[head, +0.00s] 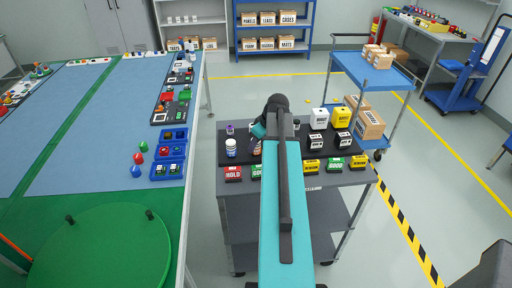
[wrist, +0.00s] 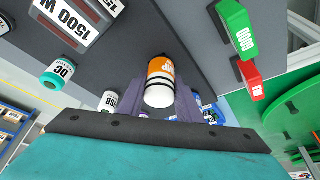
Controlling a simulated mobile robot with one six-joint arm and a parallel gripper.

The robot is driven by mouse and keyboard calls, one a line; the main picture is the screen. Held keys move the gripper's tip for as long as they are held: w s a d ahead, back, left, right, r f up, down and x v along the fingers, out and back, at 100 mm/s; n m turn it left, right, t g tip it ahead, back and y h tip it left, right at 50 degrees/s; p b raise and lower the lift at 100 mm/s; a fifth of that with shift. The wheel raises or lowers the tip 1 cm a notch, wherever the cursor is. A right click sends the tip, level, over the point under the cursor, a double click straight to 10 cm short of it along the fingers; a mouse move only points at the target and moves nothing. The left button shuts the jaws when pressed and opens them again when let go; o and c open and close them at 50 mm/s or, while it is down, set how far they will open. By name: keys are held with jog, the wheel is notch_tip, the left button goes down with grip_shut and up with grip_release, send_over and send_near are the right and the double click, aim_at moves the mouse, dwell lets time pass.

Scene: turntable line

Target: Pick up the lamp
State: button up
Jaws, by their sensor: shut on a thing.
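The lamp (wrist: 160,78) is a small cylinder with an orange band, part of a label ending in "MP" and a white end. In the wrist view it sits between the two fingers of my gripper (wrist: 160,100), which is shut on it. Whether it touches the surface beneath is unclear. In the head view my arm covers most of my gripper (head: 256,147), which is over the left part of the dark cart top (head: 290,180). The lamp cannot be made out clearly there.
A white bottle (head: 231,147) stands just left of my gripper. White boxes (head: 319,118) stand to the right. Red, green and yellow blocks, including a red one (head: 233,174), line the front edge. The green turntable (head: 100,250) is at lower left. A blue trolley (head: 375,75) stands behind right.

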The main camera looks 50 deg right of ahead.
jog(key=shift+r, duration=0.1)
jog(key=shift+r+b, duration=1.4)
jog(key=shift+r, duration=3.5)
